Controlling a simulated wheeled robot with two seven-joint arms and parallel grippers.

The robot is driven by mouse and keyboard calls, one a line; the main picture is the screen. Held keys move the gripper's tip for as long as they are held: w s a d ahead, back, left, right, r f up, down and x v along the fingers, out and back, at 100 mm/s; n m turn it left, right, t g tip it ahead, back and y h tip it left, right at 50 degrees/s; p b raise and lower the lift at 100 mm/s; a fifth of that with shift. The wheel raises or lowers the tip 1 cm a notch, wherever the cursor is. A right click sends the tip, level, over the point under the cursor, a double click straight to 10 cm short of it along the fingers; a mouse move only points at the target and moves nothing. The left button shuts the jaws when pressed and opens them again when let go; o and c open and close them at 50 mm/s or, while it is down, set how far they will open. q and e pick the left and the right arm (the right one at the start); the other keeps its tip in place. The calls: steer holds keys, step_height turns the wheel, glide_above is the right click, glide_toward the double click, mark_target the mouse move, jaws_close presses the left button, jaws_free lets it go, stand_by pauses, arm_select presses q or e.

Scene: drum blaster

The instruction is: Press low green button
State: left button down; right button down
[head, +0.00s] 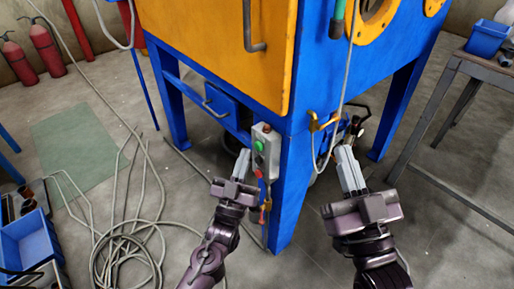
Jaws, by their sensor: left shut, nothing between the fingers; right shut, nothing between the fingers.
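A grey control box (271,138) is fixed to the front corner leg of the blue and orange blasting cabinet. A green button (260,146) sits on its left-facing side, with a small red button (258,174) below it. My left gripper (244,154) is shut and empty, with its fingertips just left of the green button and slightly lower. I cannot tell whether they touch the box. My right gripper (345,151) is shut and empty, to the right of the cabinet's corner leg, near a hose and fittings.
The cabinet (215,45) fills the top centre. A coiled hose (128,258) lies on the floor at left, near a blue bin (27,240). Red fire extinguishers (46,45) stand at the back left. A metal table (480,68) with a blue bin stands at right.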

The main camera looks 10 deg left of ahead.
arm_select(q)
steer(key=shift+w+d, duration=0.2)
steer(key=shift+w, duration=0.05)
arm_select(e)
steer(key=shift+s+d+r+t, duration=0.1)
steer(key=shift+s+r+t, duration=0.1)
steer(key=shift+r, duration=0.15)
steer(key=shift+s+r+t, duration=0.1)
steer(key=shift+r+t, duration=0.1)
steer(key=shift+r, duration=0.1)
arm_select(q)
steer(key=shift+w+d, duration=0.1)
stand_by(1.3)
steer(key=shift+w+d, duration=0.15)
steer(key=shift+w, duration=0.05)
arm_select(e)
steer(key=shift+w+f, duration=0.1)
steer(key=shift+f, duration=0.1)
arm_select(q)
steer(key=shift+w+d, duration=0.3)
steer(key=shift+w, duration=0.05)
stand_by(0.6)
stand_by(0.4)
steer(key=shift+s+a+p, duration=0.3)
steer(key=shift+s+a, duration=0.25)
steer(key=shift+s, duration=0.15)
arm_select(e)
steer(key=shift+r, duration=0.5)
